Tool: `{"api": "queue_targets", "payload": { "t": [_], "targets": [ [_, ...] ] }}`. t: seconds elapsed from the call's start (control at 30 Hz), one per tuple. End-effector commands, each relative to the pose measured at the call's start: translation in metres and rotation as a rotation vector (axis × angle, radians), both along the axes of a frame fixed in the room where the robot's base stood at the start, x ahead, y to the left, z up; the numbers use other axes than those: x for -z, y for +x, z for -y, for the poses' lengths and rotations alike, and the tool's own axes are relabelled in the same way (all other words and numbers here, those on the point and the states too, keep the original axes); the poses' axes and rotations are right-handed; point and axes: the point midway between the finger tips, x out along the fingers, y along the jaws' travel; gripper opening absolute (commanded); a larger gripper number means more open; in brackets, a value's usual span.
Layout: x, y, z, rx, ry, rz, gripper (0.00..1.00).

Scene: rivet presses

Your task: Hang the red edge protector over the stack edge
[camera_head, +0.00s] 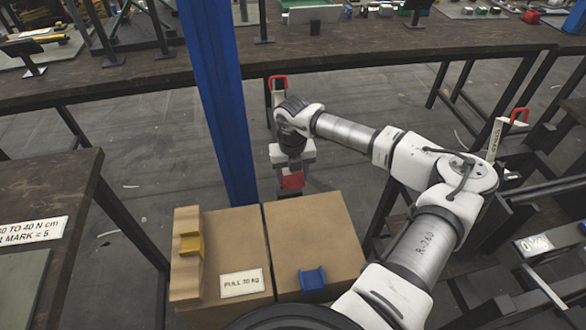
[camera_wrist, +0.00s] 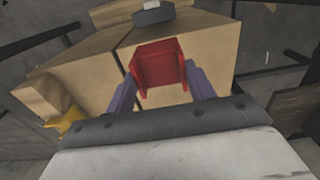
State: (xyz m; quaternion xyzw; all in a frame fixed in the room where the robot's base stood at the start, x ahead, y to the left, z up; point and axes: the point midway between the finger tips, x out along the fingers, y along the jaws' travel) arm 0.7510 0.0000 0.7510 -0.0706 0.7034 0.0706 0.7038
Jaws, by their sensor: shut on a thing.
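The red edge protector (camera_wrist: 160,66) is an angled red piece held between the two purple-grey fingers of my gripper (camera_wrist: 161,88). In the head view the red piece (camera_head: 292,181) shows below my gripper (camera_head: 292,168), just beyond the far edge of the right box. The stack is two brown cardboard boxes side by side, the left box (camera_head: 235,245) and the right box (camera_head: 310,232). From these views I cannot tell whether the protector touches the right box.
A blue edge protector (camera_head: 313,279) lies on the right box near its front. A yellow one (camera_head: 190,243) sits on the left box by a raised cardboard piece. A blue post (camera_head: 222,100) stands right behind the boxes. A dark workbench (camera_head: 350,48) runs across the back.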

Motion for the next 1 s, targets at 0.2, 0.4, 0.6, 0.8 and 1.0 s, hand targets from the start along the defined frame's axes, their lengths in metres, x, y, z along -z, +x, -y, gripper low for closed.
{"api": "queue_targets", "payload": {
  "t": [0.2, 0.4, 0.6, 0.8, 1.0],
  "targets": [
    [0.019, -0.001, 0.000, 0.003, 0.002, -0.002, 0.31],
    [0.038, -0.001, 0.000, 0.003, 0.001, -0.001, 0.31],
    [0.059, -0.001, 0.000, 0.003, 0.001, -0.002, 0.31],
    [0.080, -0.001, 0.001, 0.003, -0.001, -0.001, 0.31],
    [0.090, -0.002, 0.000, 0.004, 0.000, 0.000, 0.31]
  ]
}}
